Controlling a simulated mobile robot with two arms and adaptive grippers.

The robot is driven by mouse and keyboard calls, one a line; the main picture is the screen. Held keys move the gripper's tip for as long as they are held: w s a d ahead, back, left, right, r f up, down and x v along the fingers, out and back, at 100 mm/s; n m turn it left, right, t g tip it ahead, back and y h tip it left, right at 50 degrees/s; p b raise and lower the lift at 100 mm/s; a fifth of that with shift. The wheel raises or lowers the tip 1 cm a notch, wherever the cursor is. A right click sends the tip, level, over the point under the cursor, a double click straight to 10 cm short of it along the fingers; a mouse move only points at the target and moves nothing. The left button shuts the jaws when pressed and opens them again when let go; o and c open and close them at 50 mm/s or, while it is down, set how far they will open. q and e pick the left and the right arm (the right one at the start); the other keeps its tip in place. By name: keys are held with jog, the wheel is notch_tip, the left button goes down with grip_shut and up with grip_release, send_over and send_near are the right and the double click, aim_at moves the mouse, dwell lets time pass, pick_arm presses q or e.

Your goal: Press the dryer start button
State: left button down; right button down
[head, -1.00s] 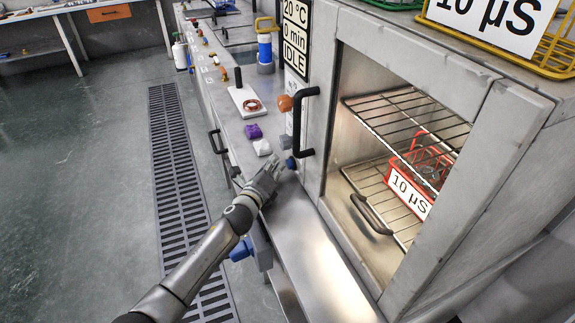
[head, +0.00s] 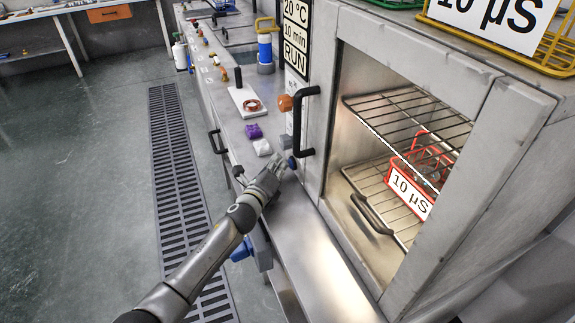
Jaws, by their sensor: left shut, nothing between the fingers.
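The dryer (head: 480,200) is the large grey cabinet on the right. Its display (head: 296,38) reads 20 °C, 10 min, RUN. A blue button (head: 291,163) sits low on the dryer's front panel, below an orange knob (head: 285,103). My left gripper (head: 279,166) is shut and empty, with its fingertips right at the blue button. Whether they still touch it I cannot tell. My right gripper is not in view.
A red basket (head: 408,188) labelled 10 µS stands on the dryer's lower rack. A black handle (head: 301,122) juts out beside the knob. Purple (head: 253,131) and white (head: 262,148) pieces lie on the bench near my gripper. A yellow basket (head: 545,50) stands on top.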

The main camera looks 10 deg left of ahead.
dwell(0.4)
pick_arm(q)
jog(key=shift+s+a, duration=0.5)
jog(key=shift+a, duration=0.15)
jog(key=shift+p, duration=0.3)
jog(key=shift+s+a+p, duration=0.2)
jog(key=shift+s+a, duration=0.2)
jog(key=shift+a, duration=0.2)
jog(key=shift+s+a+p, duration=0.15)
jog(key=shift+s+a, duration=0.2)
jog(key=shift+a, duration=0.25)
jog(key=shift+s+a, duration=0.65)
jog(key=shift+a, duration=0.3)
